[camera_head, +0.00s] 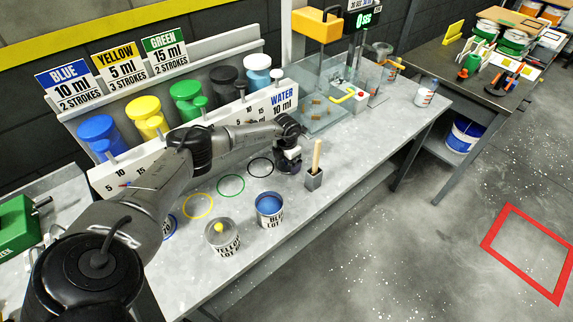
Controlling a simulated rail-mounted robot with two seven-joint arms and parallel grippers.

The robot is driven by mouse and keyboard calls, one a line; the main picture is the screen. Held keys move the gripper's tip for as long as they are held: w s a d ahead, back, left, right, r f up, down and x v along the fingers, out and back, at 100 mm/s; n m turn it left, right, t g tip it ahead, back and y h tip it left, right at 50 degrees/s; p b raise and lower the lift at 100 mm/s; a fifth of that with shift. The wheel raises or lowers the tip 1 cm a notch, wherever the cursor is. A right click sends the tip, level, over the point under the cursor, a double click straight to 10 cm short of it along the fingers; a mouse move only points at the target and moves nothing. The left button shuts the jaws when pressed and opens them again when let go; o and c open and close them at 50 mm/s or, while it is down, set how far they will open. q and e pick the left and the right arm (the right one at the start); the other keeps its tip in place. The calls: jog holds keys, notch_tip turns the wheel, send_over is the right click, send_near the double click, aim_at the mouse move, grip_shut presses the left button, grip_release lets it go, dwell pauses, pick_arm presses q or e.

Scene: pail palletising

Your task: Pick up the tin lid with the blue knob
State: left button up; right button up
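My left arm reaches in from the left across the bench. Its gripper (288,163) points down at the bench beyond the black ring; its fingers are too small and dark to tell whether they are open or shut. A tin marked BLUE LOT (269,218) stands near the front edge, its top showing blue inside. Left of it stands a tin marked YELLOW LOT (222,240) with a yellow knob on its grey lid. I cannot make out a lid with a blue knob; my arm hides part of the bench. My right gripper is not in view.
Yellow (198,206), green (231,185) and black rings lie on the bench. Coloured dispensers (186,96) line the back. A clear-walled mixer station (325,105) stands to the right.

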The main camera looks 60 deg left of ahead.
pick_arm(q)
jog(key=c, duration=0.4)
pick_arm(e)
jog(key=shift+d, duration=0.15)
